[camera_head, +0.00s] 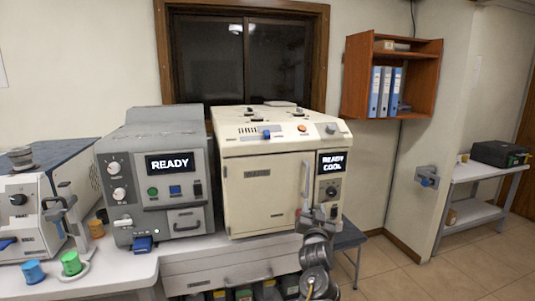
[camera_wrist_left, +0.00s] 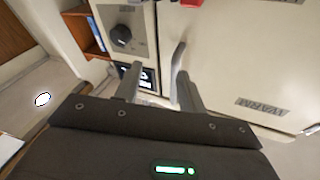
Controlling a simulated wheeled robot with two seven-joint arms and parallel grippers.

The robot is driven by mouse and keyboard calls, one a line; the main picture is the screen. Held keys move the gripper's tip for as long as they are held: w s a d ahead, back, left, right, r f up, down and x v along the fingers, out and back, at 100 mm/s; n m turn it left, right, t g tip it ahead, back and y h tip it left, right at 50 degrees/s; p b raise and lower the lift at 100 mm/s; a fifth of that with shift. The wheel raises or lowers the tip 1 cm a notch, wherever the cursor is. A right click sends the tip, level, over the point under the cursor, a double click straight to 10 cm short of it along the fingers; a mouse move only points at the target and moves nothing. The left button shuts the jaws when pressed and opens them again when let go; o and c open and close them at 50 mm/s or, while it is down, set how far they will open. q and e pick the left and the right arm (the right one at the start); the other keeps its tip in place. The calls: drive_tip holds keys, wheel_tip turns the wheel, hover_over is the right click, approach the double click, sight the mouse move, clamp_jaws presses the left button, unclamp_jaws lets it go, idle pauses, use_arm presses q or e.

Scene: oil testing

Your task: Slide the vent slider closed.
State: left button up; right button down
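The cream oven (camera_head: 262,185) stands on the bench with its door shut. On its sloped top front is a slotted vent strip (camera_head: 248,130) with a small blue tab (camera_head: 267,134), which looks like the vent slider, at the strip's right part. My left gripper (camera_head: 319,211) is below the top panel, at the lower part of the upright door handle (camera_head: 305,180). In the left wrist view its two fingers (camera_wrist_left: 160,88) are apart, with the handle (camera_wrist_left: 177,62) between or just beyond them. Contact cannot be told. My right gripper is not in view.
A grey machine (camera_head: 165,185) reading READY stands left of the oven. Another tester (camera_head: 38,215) and small coloured cups (camera_head: 71,263) are at far left. A wall shelf (camera_head: 380,75) hangs at right. Above the oven is free space.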

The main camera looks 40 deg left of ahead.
use_arm(q)
drive_tip(key=s+a+r+n+g+y, duration=0.1)
drive_tip(key=s+a+r+n+y, duration=0.15)
drive_tip(key=r, duration=0.45)
drive_tip(key=s+a+r+n+g+y, duration=0.1)
drive_tip(key=s+a+r+n+y, duration=0.15)
drive_tip(key=r, duration=0.45)
drive_tip(key=n+g+y, duration=0.2)
drive_tip(key=n+y, duration=0.1)
approach(267, 133)
drive_tip(key=p+x, duration=0.2)
drive_tip(key=x, duration=0.7)
drive_tip(key=shift+w+r, duration=0.1)
drive_tip(key=shift+w+a+r, duration=0.15)
drive_tip(key=shift+w+a, duration=0.25)
drive_tip(key=shift+a, duration=0.2)
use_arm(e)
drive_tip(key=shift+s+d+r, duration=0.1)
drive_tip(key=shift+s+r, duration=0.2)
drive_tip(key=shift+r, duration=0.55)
use_arm(q)
clamp_jaws()
